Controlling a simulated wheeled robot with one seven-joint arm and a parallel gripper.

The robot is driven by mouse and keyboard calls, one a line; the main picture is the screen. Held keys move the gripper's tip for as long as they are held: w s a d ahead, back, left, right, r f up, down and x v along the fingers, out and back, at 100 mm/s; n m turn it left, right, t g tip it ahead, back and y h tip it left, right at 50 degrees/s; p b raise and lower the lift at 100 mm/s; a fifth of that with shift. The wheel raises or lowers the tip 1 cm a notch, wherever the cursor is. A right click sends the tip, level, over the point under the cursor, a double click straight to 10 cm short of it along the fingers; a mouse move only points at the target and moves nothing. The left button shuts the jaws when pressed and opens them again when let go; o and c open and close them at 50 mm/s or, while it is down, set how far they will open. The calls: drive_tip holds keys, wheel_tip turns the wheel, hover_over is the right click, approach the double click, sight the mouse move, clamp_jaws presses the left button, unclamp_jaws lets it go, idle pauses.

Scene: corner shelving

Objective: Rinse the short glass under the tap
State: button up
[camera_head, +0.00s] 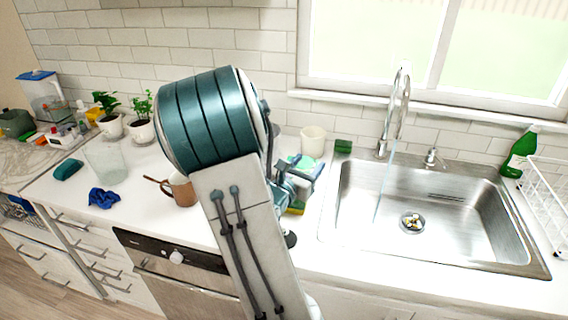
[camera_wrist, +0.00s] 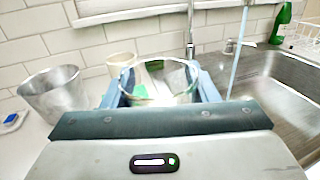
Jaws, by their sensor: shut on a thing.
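The short glass (camera_wrist: 160,98) is clear and stands between the two blue fingers of my gripper (camera_wrist: 158,92) in the wrist view; the gripper is shut on it. In the head view my gripper (camera_head: 289,190) is mostly hidden behind my arm, left of the sink, and the glass is hard to make out. The chrome tap (camera_head: 402,100) rises behind the sink (camera_head: 460,225). A pale blue water stream (camera_head: 383,190) runs from it into the basin; it also shows in the wrist view (camera_wrist: 236,65), to the right of the glass and apart from it.
A white cup (camera_head: 313,141) and a green sponge (camera_head: 343,146) stand near the wall. A green bottle (camera_head: 520,152) and white rack (camera_head: 547,195) are right of the sink. A brown mug (camera_head: 181,190) stands left.

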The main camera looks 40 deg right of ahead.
drive_tip(key=s+d+r+m+g+p, duration=0.1)
drive_tip(key=s+d+m+g+p, duration=0.15)
drive_tip(key=s+d+g, duration=0.45)
drive_tip(key=s+d+r+m+g+p, duration=0.15)
drive_tip(key=s+d+m+g, duration=0.3)
drive_tip(key=s, duration=0.55)
drive_tip(key=w+d+f, duration=0.1)
drive_tip(key=w+d, duration=0.2)
drive_tip(key=d, duration=0.3)
drive_tip(key=w+d+f, duration=0.2)
drive_tip(key=w+d, duration=0.2)
drive_tip(key=d, duration=0.2)
drive_tip(key=shift+w+d+f+t+b, duration=0.15)
drive_tip(key=shift+d+f+t+b, duration=0.1)
drive_tip(key=shift+d+t+b, duration=0.15)
